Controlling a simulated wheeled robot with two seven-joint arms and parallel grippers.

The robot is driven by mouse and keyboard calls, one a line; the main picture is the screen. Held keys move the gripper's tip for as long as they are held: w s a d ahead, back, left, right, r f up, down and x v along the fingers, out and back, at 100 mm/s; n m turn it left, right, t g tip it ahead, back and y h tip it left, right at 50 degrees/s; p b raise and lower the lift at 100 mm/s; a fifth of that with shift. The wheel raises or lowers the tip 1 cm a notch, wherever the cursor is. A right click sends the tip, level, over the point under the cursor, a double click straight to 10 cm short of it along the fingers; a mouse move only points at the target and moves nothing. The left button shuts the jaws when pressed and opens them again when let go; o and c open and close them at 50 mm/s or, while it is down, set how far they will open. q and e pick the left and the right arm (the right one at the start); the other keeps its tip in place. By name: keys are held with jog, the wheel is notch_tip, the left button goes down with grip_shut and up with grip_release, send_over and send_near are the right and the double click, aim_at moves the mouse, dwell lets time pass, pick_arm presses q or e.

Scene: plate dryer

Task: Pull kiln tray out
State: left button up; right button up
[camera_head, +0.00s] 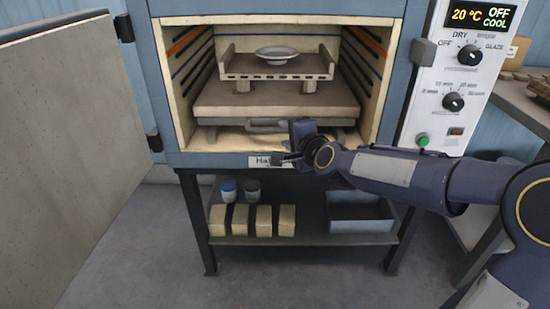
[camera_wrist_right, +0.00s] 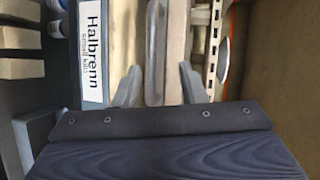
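The kiln tray (camera_head: 210,107) is a flat brown-grey slab inside the open kiln. Its pale front handle (camera_head: 262,126) runs across the middle below the slab. My right gripper (camera_head: 288,146) is at the kiln mouth, close to the handle's right end. In the right wrist view, its two grey fingers (camera_wrist_right: 159,85) stand apart with the handle (camera_wrist_right: 156,45) showing in the gap between them. I see no clear contact, and the depth of the handle between the fingers is hard to judge. My left gripper is not in view.
A slotted rack (camera_head: 240,77) with a white plate (camera_head: 277,53) stands on the tray. The kiln door (camera_head: 70,150) is swung open at left. The control panel (camera_head: 450,90) is at right. A lower shelf (camera_head: 308,236) holds blocks, jars and a bin. The floor in front is clear.

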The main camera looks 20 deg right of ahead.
aim_at(276, 131)
jog(key=shift+m+t, duration=0.3)
jog(key=shift+m, duration=0.5)
jog(key=x, duration=0.3)
jog(key=f+x, duration=0.1)
jog(key=x, duration=0.3)
jog(key=d+f+x, duration=0.1)
jog(key=x, duration=0.2)
jog(key=shift+b, duration=0.35)
jog(key=shift+c, duration=0.4)
grip_shut()
